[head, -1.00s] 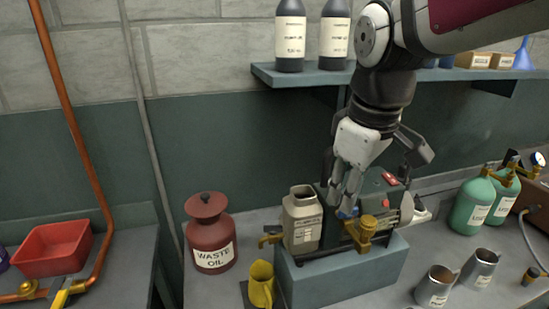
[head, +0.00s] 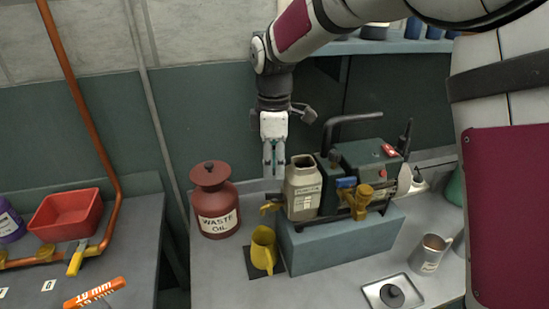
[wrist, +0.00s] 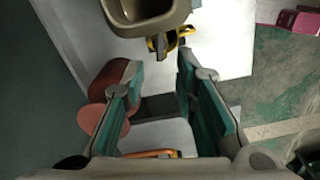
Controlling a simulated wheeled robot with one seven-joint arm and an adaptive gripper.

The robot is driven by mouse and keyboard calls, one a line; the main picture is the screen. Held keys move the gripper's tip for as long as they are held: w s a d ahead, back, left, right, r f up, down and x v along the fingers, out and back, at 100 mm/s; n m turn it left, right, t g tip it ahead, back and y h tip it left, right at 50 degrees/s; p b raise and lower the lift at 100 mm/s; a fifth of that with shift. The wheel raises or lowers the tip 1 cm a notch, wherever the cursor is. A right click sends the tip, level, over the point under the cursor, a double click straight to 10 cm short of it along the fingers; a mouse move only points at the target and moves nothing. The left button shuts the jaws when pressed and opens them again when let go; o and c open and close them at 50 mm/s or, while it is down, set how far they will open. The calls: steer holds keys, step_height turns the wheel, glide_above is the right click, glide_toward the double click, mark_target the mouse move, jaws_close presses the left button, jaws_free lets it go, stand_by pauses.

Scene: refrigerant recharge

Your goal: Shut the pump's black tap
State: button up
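The pump (head: 365,158) stands on a blue-grey block (head: 340,240), with a beige tank (head: 303,190) on its left side. A brass spout (head: 269,207) sticks out left of the tank, above a yellow jug (head: 263,250). In the wrist view a brass and black fitting (wrist: 157,44) shows under the tank's rim. I cannot tell for sure that it is the black tap. A blue-handled brass valve (head: 357,198) is at the pump's front. My gripper (head: 273,174) points down just left of and behind the tank. Its fingers are apart and empty in the wrist view (wrist: 160,72).
A red-brown waste oil can (head: 215,205) stands close to the left of my gripper. A thick black pipe (head: 350,118) arches above the pump. A metal cup (head: 430,253) and a small tray (head: 370,292) are at the right front. A shelf (head: 400,46) hangs behind.

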mark_target(274, 194)
steer(key=shift+f+b, duration=1)
steer(key=shift+f, duration=2.85)
steer(key=shift+f, duration=0.15)
steer(key=shift+c, duration=0.3)
jaws_close()
